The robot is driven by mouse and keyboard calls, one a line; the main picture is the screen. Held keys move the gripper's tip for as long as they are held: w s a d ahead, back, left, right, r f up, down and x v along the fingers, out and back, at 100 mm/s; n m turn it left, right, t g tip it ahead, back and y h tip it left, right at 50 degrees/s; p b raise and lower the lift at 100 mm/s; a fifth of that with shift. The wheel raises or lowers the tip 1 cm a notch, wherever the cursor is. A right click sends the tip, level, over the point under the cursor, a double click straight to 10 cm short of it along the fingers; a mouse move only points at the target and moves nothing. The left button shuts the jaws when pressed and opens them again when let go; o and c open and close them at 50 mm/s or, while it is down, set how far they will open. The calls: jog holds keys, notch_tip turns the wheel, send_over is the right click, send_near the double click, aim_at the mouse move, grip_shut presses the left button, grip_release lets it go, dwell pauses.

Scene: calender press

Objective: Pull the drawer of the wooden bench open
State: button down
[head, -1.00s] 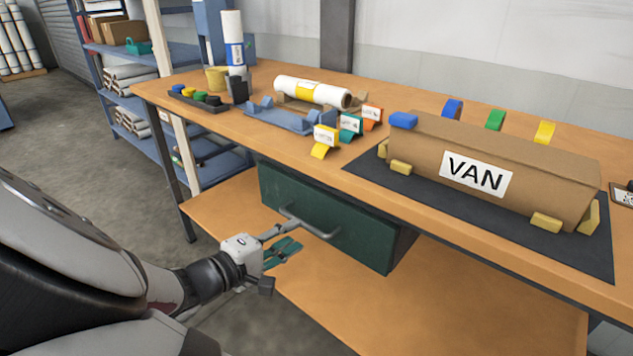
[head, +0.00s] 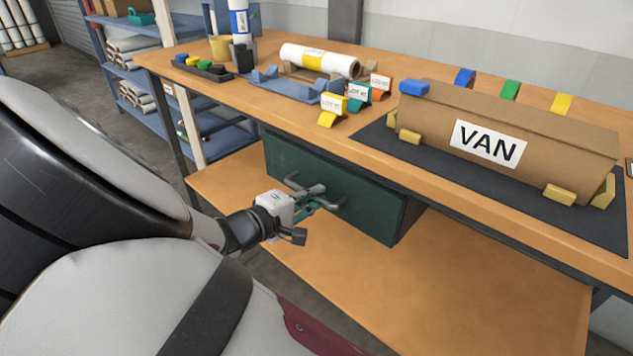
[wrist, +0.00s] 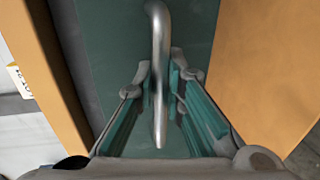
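The wooden bench (head: 420,282) has a dark green drawer (head: 372,208) under its top, and the drawer looks shut. A grey metal bar handle (head: 333,203) is on the drawer front. My gripper (head: 314,197) is at the handle, in front of the drawer. In the wrist view the handle (wrist: 160,75) runs between my two teal-padded fingers (wrist: 161,62). A gap shows between the bar and the pads, so the fingers look open around it. Whether a fingertip touches the bar or the green front is unclear. In the head view the gripper partly hides the handle.
The bench top holds a cardboard box marked VAN (head: 530,135) on a dark mat (head: 385,140), a white roll (head: 318,60), a blue cradle (head: 285,85) and small lot signs (head: 331,108). A blue shelf (head: 183,25) stands left. The lower bench board is clear.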

jog(key=shift+s+a, duration=0.1)
jog(key=f+p+v, duration=0.2)
jog(key=v, duration=0.9)
jog(key=s+f+p+v, duration=0.1)
jog(key=f+p+v, duration=0.1)
jog(key=v, duration=0.9)
jog(key=shift+s+a+f, duration=0.3)
jog(key=shift+a+f, duration=0.1)
jog(key=shift+a, duration=0.1)
jog(key=c, duration=1.7)
grip_release()
jog(key=shift+o, duration=0.2)
jog(key=shift+r, duration=0.1)
